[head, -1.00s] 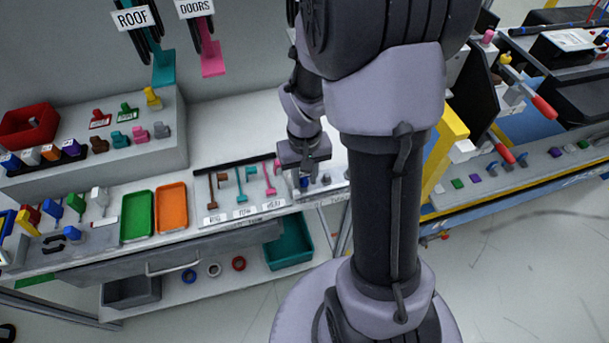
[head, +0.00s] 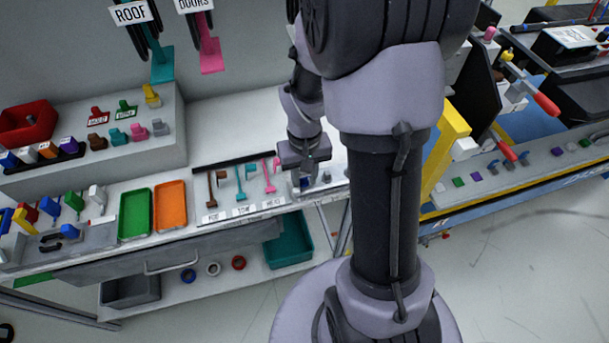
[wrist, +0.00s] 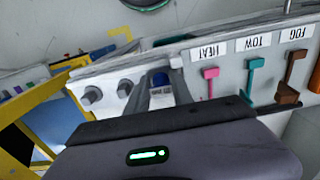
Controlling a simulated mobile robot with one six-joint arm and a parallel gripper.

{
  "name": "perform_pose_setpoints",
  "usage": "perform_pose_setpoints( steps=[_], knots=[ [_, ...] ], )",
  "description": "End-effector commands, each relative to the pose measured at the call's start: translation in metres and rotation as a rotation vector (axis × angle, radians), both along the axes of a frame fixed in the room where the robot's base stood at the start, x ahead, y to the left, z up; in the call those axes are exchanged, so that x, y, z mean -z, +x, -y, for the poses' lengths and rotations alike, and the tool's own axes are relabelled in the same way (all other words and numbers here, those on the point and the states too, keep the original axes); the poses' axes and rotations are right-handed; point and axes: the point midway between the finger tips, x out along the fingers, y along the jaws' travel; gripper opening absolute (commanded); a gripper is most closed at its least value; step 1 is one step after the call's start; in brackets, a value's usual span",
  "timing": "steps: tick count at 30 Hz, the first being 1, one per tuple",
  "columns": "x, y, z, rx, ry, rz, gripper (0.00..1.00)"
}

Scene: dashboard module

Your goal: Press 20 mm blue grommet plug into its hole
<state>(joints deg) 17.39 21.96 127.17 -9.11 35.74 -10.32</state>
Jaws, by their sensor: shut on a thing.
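My gripper (wrist: 162,98) points down at the right end of the workbench and is shut on the blue grommet plug (wrist: 160,80). The plug's blue top shows at the fingertips in the wrist view. In the head view my gripper (head: 304,178) is small, and a speck of blue shows between its fingers. The plug sits at bench-top level; whether it still touches the bench cannot be told. Two grey plugs (wrist: 92,97) stand beside it, on the left in the wrist view. The hole for the blue plug cannot be made out.
Pink, teal and brown hooked parts lie beside the gripper behind the labels HEAT, TOW (wrist: 258,43) and FOG. Green (head: 135,213) and orange trays (head: 171,207) lie further left. A teal bin (head: 288,243) is below. A yellow-framed station (head: 440,150) stands at the right.

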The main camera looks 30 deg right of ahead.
Motion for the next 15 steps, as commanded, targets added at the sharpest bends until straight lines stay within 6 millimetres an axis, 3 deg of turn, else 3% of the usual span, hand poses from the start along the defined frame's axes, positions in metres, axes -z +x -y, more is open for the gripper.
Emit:
perform_pose_setpoints(
  steps=[2, 3, 6, 15],
  knots=[
    [0.0030, -0.0001, 0.0000, 0.000, 0.000, 0.000, 0.00],
    [0.0023, -0.0001, 0.0000, 0.000, 0.000, 0.000, 0.34],
    [0.0018, -0.0001, 0.0000, 0.000, 0.000, 0.000, 0.53],
    [0.0002, 0.0000, 0.0000, 0.000, 0.000, 0.000, 0.53]
  ],
)
